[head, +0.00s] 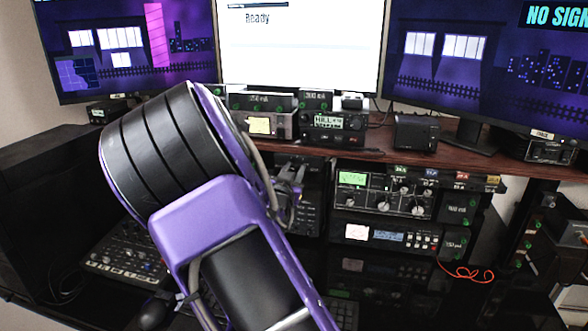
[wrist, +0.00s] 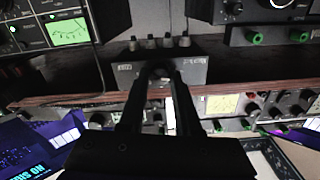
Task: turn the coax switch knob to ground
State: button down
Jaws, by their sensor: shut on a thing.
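The coax switch (wrist: 180,68) is a small dark grey box with pale labels and several connectors along one edge, in the middle of the wrist view. Its knob (wrist: 158,72) shows as a dark round shape between my fingertips. My gripper (wrist: 160,76) is shut on this knob, with a finger on either side. The knob's pointer and exact setting cannot be made out. In the head view my gripper (head: 291,190) is partly hidden by my purple and black arm, below the wooden shelf, and the switch cannot be clearly seen there.
The wooden shelf (head: 450,156) runs just above my gripper and carries several small radios. A radio unit with a green-lit meter (head: 352,179) and knobs stands close to the right. Monitors (head: 300,45) stand behind. A red cable (head: 466,272) hangs lower right.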

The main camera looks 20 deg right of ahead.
dwell(0.4)
jog(key=c, duration=0.6)
grip_release()
jog(key=p+v, duration=0.1)
jog(key=v, duration=1.6)
jog(key=shift+s+a+p, duration=0.2)
jog(key=shift+p, duration=0.15)
